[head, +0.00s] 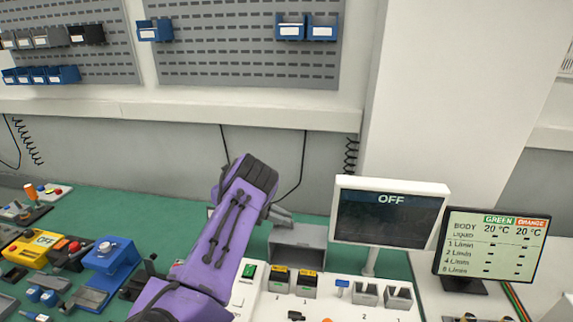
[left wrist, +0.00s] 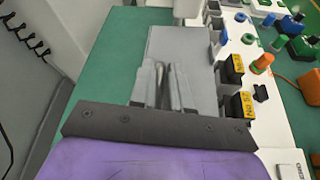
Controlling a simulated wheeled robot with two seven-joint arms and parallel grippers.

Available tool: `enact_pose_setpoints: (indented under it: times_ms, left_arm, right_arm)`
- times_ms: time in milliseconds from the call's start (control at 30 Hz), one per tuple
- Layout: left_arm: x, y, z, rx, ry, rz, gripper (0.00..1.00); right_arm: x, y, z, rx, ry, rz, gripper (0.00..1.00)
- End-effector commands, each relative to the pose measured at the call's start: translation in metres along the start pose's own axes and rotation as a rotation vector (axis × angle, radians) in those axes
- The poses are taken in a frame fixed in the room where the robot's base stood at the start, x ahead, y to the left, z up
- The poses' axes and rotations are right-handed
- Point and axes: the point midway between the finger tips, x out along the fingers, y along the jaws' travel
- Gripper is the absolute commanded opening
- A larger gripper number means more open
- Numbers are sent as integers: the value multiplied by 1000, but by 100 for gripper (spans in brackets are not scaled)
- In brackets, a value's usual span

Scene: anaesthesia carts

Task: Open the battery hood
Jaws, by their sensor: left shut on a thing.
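The battery hood (head: 298,245) is a grey box at the back of the white panel, left of the OFF screen. In the left wrist view the grey hood (left wrist: 182,42) lies just beyond my fingers. My left gripper (head: 284,216) is at the hood's upper left edge in the head view. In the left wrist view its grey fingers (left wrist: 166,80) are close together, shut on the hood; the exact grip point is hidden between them. My right gripper is in neither view.
Two black blocks with yellow labels (head: 293,281) sit in front of the hood. The OFF screen (head: 391,218) stands close on the right, with a second monitor (head: 490,250) beyond. Green bench top (head: 130,215) is clear behind my left arm.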

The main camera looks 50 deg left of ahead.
Motion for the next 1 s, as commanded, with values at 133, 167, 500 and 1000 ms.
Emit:
enact_pose_setpoints:
  times_ms: [133,167,500,1000]
  left_arm:
    - [0,-2,-3,-4,6,-4,0]
    - [0,-2,-3,-4,6,-4,0]
    - [1,-1,-2,-2,3,-3,38]
    - [-68,0,-6,-1,2,3,38]
  right_arm:
    - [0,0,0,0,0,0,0]
    - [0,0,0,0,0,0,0]
    - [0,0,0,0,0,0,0]
    - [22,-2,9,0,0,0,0]
